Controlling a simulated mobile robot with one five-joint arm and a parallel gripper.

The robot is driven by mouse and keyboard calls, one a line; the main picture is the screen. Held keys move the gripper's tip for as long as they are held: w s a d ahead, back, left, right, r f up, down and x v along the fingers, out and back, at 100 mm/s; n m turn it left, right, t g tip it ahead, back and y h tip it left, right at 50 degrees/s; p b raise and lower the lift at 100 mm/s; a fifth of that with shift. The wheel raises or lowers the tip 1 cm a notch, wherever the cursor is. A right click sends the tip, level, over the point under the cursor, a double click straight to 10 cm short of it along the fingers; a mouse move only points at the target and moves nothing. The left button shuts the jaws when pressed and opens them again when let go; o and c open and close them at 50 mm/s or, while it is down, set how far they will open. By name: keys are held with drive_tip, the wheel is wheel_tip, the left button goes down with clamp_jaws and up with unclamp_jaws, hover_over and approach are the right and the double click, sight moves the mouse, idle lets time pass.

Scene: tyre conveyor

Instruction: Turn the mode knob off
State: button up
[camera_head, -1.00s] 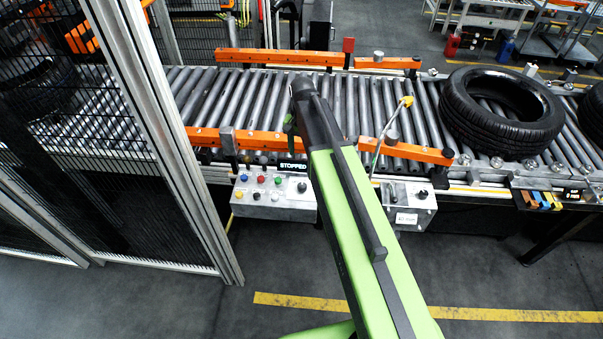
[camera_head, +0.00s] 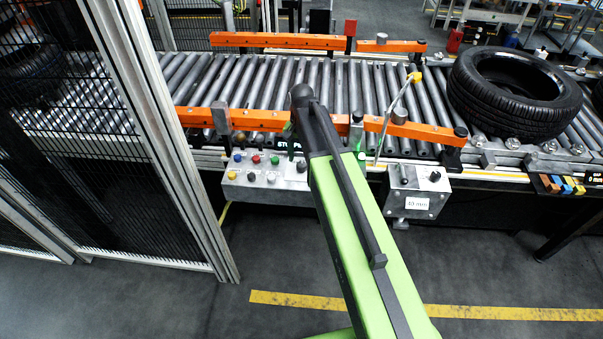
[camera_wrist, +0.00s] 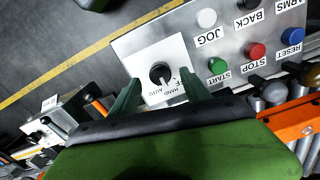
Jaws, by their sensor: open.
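The mode knob (camera_wrist: 161,73) is a round black knob on a white plate in the wrist view, with labels HAND and AUTO beside it. I cannot read its setting clearly. It also shows in the head view (camera_head: 302,166), close to my arm's edge, on the grey control panel (camera_head: 240,187). My gripper (camera_wrist: 158,77) is open, with its two green fingers on either side of the knob in the wrist view. I cannot tell whether either finger touches it. In the head view, my arm hides most of the gripper.
Green START (camera_wrist: 217,65), red STOP (camera_wrist: 255,51), blue RESET (camera_wrist: 291,32) and white JOG (camera_wrist: 206,18) buttons sit near the knob. The roller conveyor (camera_head: 250,88) with orange rails and a tyre (camera_head: 515,90) lies behind. A mesh fence (camera_head: 60,120) stands left.

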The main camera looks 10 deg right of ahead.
sight(302, 168)
wheel_tip(302, 168, down, 3)
drive_tip(key=shift+r+b, duration=0.2)
drive_tip(key=shift+b, duration=0.4)
drive_tip(key=shift+r, duration=0.1)
clamp_jaws()
drive_tip(key=shift+n, duration=0.3)
drive_tip(key=n, duration=0.3)
drive_tip(key=shift+d+n, duration=0.1)
drive_tip(key=shift+n, duration=2.5)
